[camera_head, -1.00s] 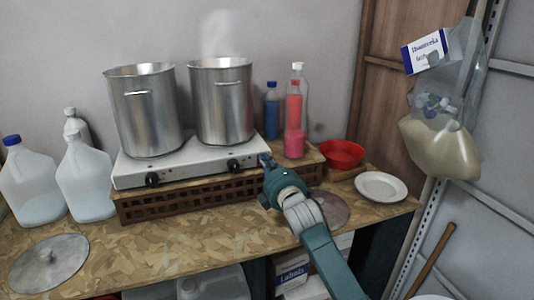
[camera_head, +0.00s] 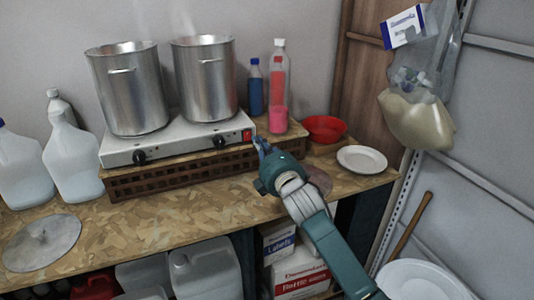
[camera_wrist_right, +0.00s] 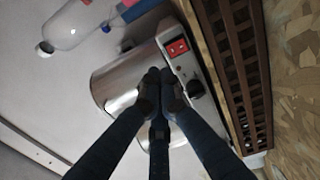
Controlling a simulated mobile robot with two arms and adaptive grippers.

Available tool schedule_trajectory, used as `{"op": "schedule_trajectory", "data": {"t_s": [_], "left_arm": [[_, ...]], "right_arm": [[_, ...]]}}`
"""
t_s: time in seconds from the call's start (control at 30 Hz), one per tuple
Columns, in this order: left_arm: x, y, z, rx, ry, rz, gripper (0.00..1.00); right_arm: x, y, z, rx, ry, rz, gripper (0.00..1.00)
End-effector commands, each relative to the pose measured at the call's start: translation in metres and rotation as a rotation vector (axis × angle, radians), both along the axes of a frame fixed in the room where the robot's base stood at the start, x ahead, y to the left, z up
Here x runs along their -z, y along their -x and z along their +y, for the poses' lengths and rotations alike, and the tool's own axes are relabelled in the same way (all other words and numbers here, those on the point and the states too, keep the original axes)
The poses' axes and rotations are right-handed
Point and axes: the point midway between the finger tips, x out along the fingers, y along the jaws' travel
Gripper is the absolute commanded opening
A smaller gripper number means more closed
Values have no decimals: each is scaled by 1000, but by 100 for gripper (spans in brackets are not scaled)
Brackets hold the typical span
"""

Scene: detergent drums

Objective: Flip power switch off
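The red power switch (camera_head: 247,135) is on the front right end of the white two-burner hotplate (camera_head: 176,144). It also shows as a red rocker in the right wrist view (camera_wrist_right: 177,47), next to a black knob (camera_wrist_right: 195,89). My right gripper (camera_head: 260,143) is just right of and slightly below the switch in the head view. In the right wrist view its dark fingertips (camera_wrist_right: 160,75) are together with nothing between them, and they appear apart from the switch. The rocker's position is too small to tell. My left gripper is not in view.
Two steel pots (camera_head: 127,88) (camera_head: 205,78) stand on the hotplate, with faint steam above. A bottle of pink liquid (camera_head: 278,115) and a blue bottle (camera_head: 255,92) stand behind the switch. A red bowl (camera_head: 324,128) and white plate (camera_head: 361,159) are at right.

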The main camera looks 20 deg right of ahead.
Motion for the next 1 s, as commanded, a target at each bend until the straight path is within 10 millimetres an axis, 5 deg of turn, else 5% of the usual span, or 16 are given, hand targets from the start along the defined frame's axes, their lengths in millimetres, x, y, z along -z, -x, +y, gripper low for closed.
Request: {"op": "schedule_trajectory", "data": {"t_s": [0.27, 0.6, 1.0], "left_arm": [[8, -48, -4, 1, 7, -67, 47], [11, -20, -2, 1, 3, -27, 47], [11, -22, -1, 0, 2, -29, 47]], "right_arm": [[-5, 44, -1, -1, 3, -2, 0], [-8, 57, -2, 0, 1, -1, 0], [-2, 59, -1, 1, -15, 14, 0]]}}
